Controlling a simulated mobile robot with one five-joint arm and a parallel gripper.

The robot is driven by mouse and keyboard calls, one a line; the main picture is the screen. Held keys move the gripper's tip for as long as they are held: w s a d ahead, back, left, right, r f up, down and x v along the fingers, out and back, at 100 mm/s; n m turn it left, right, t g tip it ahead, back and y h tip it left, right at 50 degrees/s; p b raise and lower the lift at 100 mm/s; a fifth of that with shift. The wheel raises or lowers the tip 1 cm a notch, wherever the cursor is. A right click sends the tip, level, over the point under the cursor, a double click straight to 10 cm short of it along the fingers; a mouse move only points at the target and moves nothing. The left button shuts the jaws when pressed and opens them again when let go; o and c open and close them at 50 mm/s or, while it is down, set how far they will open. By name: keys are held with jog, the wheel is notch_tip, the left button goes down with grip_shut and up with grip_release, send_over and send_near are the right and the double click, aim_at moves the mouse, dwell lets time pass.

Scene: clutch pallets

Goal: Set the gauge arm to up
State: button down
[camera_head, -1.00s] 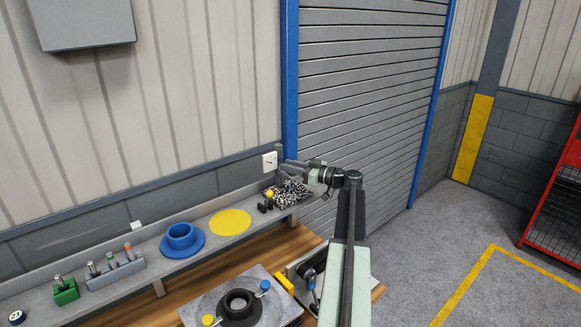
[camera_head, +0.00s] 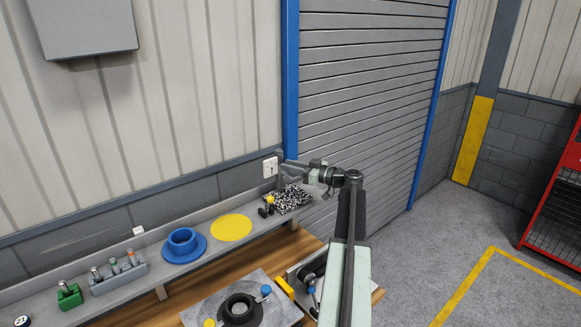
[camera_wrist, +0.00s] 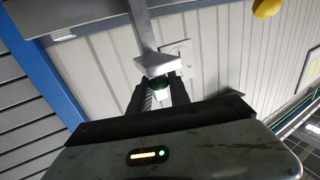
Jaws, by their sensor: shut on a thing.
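My gripper (camera_wrist: 160,93) is shut on a small dark-green part of what looks like the gauge arm (camera_wrist: 158,63), a pale metal piece at the fingertips. A grey bar (camera_wrist: 140,25) runs on from it toward the top of the wrist view. In the head view my gripper (camera_head: 287,173) is at the far right end of the shelf, above a black-and-white speckled block (camera_head: 292,197). A narrow grey upright (camera_head: 281,160) shows beside the gripper there. The fingers hide much of the held part, and its exact angle is hard to tell.
A yellow ball (camera_head: 270,199) and black knobs (camera_head: 266,211) sit beside the speckled block. A white wall box (camera_head: 270,166) is close behind the gripper. A yellow disc (camera_head: 231,228) and blue flanged ring (camera_head: 183,243) lie further left on the shelf.

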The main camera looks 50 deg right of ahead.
jog(key=c, duration=1.3)
grip_release()
jog(key=shift+r, duration=0.15)
jog(key=v, duration=0.7)
jog(key=shift+s+d, duration=0.1)
jog(key=shift+s, duration=0.3)
